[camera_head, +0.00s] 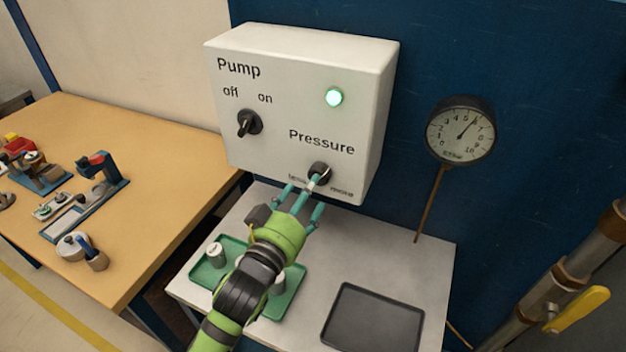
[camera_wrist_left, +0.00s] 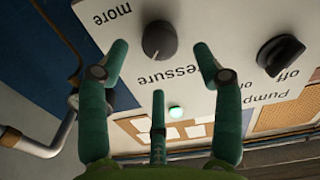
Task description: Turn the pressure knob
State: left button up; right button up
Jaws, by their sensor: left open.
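The dark round pressure knob (camera_head: 320,169) sits at the lower right of the white control box (camera_head: 300,75), under the word "Pressure". In the wrist view the pressure knob (camera_wrist_left: 158,41) lies between the two upper fingertips, with visible gaps on both sides. My left gripper (camera_head: 304,196) has green-teal fingers, spread open, in front of the knob. One finger overlaps the knob's lower edge in the head view; I cannot tell whether it touches. In the wrist view the left gripper (camera_wrist_left: 160,58) is empty. My right gripper is not in view.
The pump switch (camera_head: 248,123) is at the box's left, and a green lamp (camera_head: 334,97) is lit. A gauge (camera_head: 461,130) reads about 6. A green tray (camera_head: 205,268) and dark tray (camera_head: 374,318) lie below. A yellow-handled pipe (camera_head: 578,309) stands right.

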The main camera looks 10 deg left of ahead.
pick_arm(q)
jog(key=w, duration=0.4)
jog(key=shift+d+p, duration=0.4)
jog(key=c, duration=1.1)
jog(key=shift+f+m+p, duration=0.1)
jog(key=shift+m+p, duration=0.3)
jog(key=shift+m, duration=0.3)
jog(key=shift+c, duration=0.2)
jog(key=o, duration=1.1)
jog(key=shift+o, duration=0.2)
jog(key=s+a, duration=0.2)
jog(key=s, duration=0.9)
jog(key=shift+s+a, duration=0.15)
jog(key=shift+s, duration=0.25)
